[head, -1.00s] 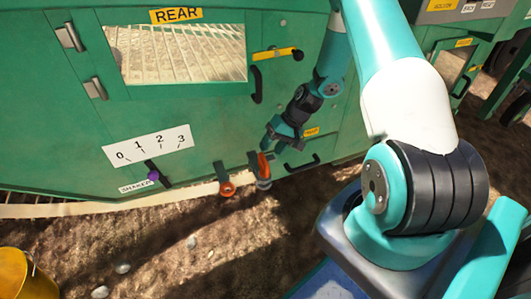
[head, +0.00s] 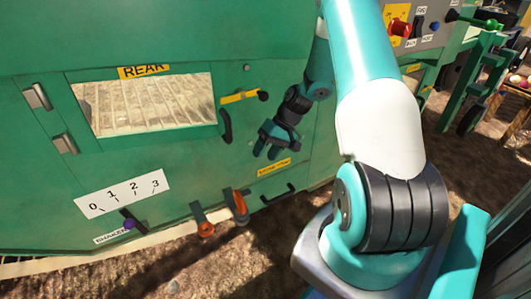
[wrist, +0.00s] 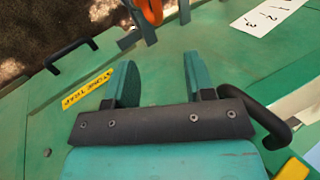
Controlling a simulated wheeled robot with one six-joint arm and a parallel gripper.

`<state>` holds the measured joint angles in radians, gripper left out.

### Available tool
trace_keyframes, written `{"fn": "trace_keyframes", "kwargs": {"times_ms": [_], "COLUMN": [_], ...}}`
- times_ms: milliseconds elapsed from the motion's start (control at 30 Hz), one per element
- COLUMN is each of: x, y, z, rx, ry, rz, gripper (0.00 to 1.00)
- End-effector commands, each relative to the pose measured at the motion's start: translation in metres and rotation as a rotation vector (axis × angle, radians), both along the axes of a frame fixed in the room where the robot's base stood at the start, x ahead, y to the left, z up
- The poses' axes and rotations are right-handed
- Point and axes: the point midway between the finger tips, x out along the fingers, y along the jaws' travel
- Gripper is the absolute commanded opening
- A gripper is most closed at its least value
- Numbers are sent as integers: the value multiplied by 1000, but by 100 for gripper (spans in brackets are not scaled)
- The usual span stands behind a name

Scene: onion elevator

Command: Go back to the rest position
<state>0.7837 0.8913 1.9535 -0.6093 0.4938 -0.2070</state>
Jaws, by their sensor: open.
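My gripper (head: 267,149) is open and empty in front of the green machine panel (head: 160,165) in the head view. It hangs above the two orange-handled latches (head: 206,225) (head: 240,203) and below the yellow-marked lever (head: 243,96). In the wrist view, the two teal fingers of my gripper (wrist: 160,82) stand wide apart with only the green panel between them. The yellow "stone trap" label (wrist: 87,91) is to their left, and an orange latch handle (wrist: 152,12) shows beyond the fingertips.
Black handles (head: 226,126) (head: 278,195) stick out of the panel near my gripper. A shaker lever with a purple knob (head: 129,224) sits under the 0-to-3 scale (head: 121,194). A control box with a red switch (head: 399,28) is at upper right. Bare soil lies below.

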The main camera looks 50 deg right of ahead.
Motion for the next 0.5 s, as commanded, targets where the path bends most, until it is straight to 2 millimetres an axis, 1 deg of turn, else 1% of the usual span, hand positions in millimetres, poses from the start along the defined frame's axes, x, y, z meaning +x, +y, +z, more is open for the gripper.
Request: {"fn": "trace_keyframes", "kwargs": {"times_ms": [367,433,500], "x": [0,2,4], "y": [1,5,16], "z": [0,5,16], "rx": [-1,-12,-44], "ry": [1,3,9], "rz": [1,10,31], "gripper": [49,49,49]}}
